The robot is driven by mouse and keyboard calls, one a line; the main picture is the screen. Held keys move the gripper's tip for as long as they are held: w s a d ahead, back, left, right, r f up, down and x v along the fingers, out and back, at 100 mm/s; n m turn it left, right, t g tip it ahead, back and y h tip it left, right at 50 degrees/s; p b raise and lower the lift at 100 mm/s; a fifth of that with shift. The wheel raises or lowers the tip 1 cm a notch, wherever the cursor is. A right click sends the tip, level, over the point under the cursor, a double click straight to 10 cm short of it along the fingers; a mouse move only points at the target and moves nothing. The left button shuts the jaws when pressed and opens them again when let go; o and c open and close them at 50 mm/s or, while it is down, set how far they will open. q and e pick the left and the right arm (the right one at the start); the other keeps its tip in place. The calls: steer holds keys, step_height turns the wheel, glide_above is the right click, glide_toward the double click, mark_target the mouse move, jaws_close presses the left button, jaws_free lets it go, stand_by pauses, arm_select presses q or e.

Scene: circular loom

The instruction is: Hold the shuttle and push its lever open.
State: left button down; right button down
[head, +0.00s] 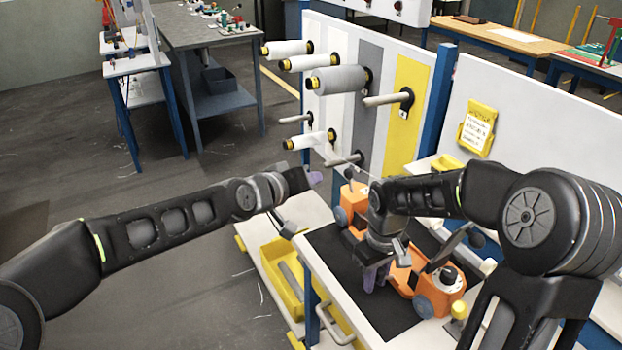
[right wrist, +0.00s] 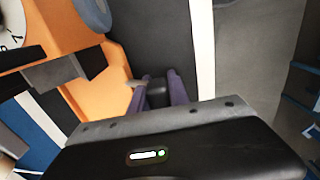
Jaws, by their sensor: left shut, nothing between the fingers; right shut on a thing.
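The orange shuttle lies on the black mat (head: 385,318) of the white bench. Its near end (head: 450,298), with a grey wheel and a round dial, and an orange far end (head: 352,203) show; my right arm covers the middle, so I cannot tell if they join. My right gripper (head: 376,278) points down beside the near part. In the right wrist view its purple fingers (right wrist: 160,92) close on a small dark part beside the orange body (right wrist: 98,92). A dark bar with a knob (head: 450,247) rises from the shuttle, perhaps the lever. My left gripper (head: 316,179) is shut and empty, left of the far end.
A panel behind holds thread spools (head: 337,80) and bare pegs that stick out near my left gripper. A yellow bin (head: 283,279) stands low to the left of the bench. A yellow knob (head: 460,311) is at the bench's right. Open floor lies to the left.

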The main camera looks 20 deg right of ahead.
steer(key=shift+s+f, duration=0.2)
steer(key=shift+f, duration=0.05)
steer(key=c, duration=1.5)
jaws_free()
steer(key=o, duration=0.3)
steer(key=shift+w+r, duration=0.15)
steer(key=shift+w, duration=0.05)
steer(key=shift+o, duration=0.2)
steer(key=shift+r, duration=0.1)
step_height(320, 180, up, 12)
steer(key=shift+f, duration=0.1)
steer(key=shift+f, duration=0.1)
